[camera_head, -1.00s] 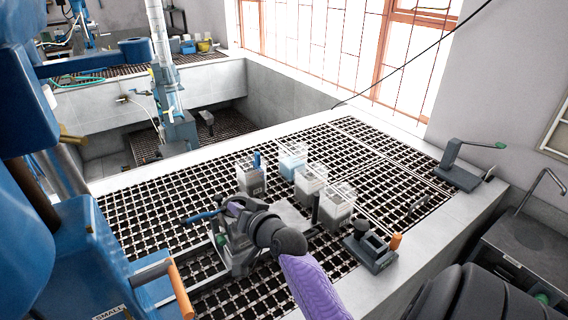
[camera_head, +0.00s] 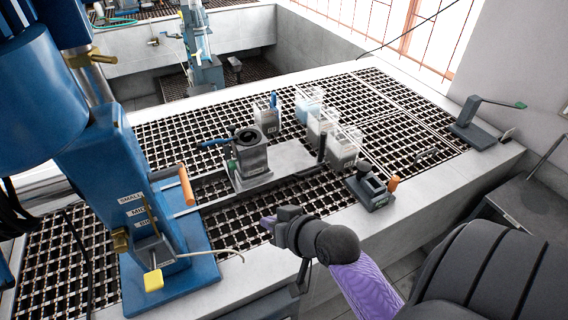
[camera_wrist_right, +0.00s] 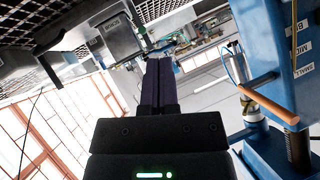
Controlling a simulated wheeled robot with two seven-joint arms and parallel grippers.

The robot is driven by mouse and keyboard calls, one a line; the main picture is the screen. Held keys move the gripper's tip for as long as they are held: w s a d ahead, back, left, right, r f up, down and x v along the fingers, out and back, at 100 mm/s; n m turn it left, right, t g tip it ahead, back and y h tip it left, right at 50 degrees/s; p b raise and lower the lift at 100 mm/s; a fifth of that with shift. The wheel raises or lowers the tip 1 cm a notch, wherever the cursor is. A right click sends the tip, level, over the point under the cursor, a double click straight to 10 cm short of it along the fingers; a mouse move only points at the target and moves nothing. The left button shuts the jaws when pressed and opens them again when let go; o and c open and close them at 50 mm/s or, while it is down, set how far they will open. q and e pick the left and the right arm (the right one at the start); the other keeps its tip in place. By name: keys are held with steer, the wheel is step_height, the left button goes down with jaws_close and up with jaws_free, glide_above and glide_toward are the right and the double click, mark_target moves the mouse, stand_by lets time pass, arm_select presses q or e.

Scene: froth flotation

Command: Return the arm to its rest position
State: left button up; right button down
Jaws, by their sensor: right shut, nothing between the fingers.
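My right gripper (camera_head: 267,222) is shut and empty, at the end of my purple and black right arm, over the front edge of the grating bench. It is in front of and apart from the grey metal cell (camera_head: 252,158), which stands upright on a flat plate. In the right wrist view the shut dark fingers (camera_wrist_right: 158,85) point away from the camera with nothing between them. My left gripper is not in view.
The blue flotation machine (camera_head: 125,170) stands at left, with an orange-handled lever (camera_head: 186,185) and a yellow-tipped part (camera_head: 153,280). The grating at right is mostly bare.

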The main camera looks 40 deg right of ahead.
steer(key=shift+s+a+f+g, duration=0.3)
steer(key=shift+s+a+f, duration=0.05)
steer(key=shift+s, duration=0.2)
steer(key=s+a+f+n+g+h, duration=0.1)
steer(key=s+a+n+g, duration=0.25)
steer(key=s, duration=0.35)
steer(key=s+a+f+n+g, duration=0.2)
steer(key=s+a+g, duration=0.15)
steer(key=s, duration=0.25)
step_height(320, 180, down, 25)
steer(key=s+d+g+b, duration=0.1)
steer(key=s+g+b, duration=0.1)
steer(key=b, duration=0.6)
arm_select(q)
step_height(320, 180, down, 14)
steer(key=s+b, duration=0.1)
steer(key=b, duration=0.5)
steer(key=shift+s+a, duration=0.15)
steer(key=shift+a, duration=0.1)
arm_select(e)
steer(key=s+d+f+g, duration=0.1)
steer(key=s+d+f, duration=0.2)
steer(key=s+f, duration=1.1)
step_height(320, 180, down, 4)
steer(key=shift+f+n, duration=0.1)
steer(key=shift+n, duration=0.25)
